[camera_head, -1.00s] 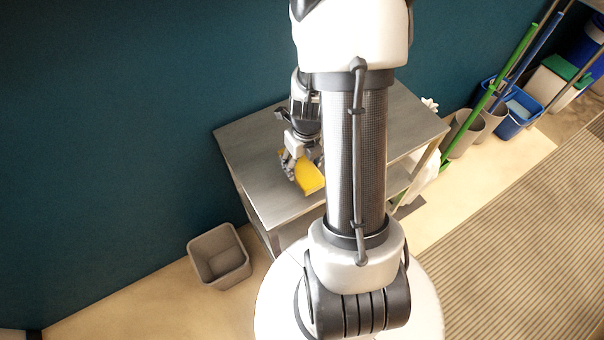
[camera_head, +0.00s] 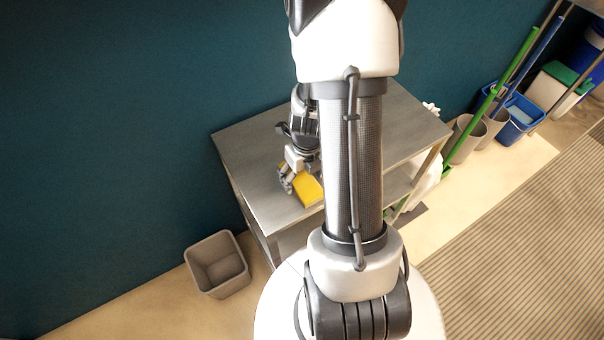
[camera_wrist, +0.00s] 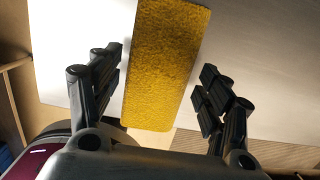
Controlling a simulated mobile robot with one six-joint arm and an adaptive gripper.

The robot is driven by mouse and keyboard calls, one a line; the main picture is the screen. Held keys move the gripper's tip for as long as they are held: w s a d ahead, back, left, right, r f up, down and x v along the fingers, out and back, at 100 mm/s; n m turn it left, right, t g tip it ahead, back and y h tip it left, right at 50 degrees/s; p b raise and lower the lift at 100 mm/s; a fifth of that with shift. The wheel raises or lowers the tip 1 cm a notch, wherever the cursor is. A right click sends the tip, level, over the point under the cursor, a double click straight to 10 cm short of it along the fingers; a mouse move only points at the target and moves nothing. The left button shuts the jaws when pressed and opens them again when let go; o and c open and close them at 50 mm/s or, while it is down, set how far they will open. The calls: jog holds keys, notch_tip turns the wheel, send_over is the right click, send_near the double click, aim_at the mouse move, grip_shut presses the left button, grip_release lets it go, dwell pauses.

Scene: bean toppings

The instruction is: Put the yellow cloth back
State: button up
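The yellow cloth (camera_head: 307,192) is a flat rectangular piece lying on the grey metal table (camera_head: 262,150), near its front edge. My gripper (camera_head: 289,180) is low over the table at the left end of the cloth. In the wrist view the yellow cloth (camera_wrist: 163,60) lies between the spread fingers of my gripper (camera_wrist: 160,82). Gaps show on both sides of the cloth, so the gripper is open. My arm hides part of the table on the right.
A grey bin (camera_head: 217,264) stands on the floor left of the table, by the teal wall. To the right are a blue bucket (camera_head: 515,125), grey holders with long-handled tools, and a striped mat (camera_head: 520,245). The table's left part is bare.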

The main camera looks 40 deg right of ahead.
aim_at(305, 181)
jog(key=shift+o, duration=0.3)
jog(key=a+r+n+t+p, duration=0.1)
jog(key=a+r+n+p, duration=0.3)
jog(key=r, duration=0.6)
jog(key=a+r+n+p, duration=0.25)
jog(key=r+n, duration=0.35)
jog(key=r, duration=0.5)
jog(key=s+a+r+n+t, duration=0.1)
jog(key=s+a+r+n, duration=0.3)
jog(key=n, duration=1)
jog(key=s+a+r+n+t, duration=0.1)
jog(key=s+a+r+n, duration=0.4)
jog(key=a+r+n, duration=0.4)
jog(key=shift+a+r+n+p, duration=0.35)
jog(key=shift+r+n, duration=0.3)
jog(key=shift+n, duration=2.25)
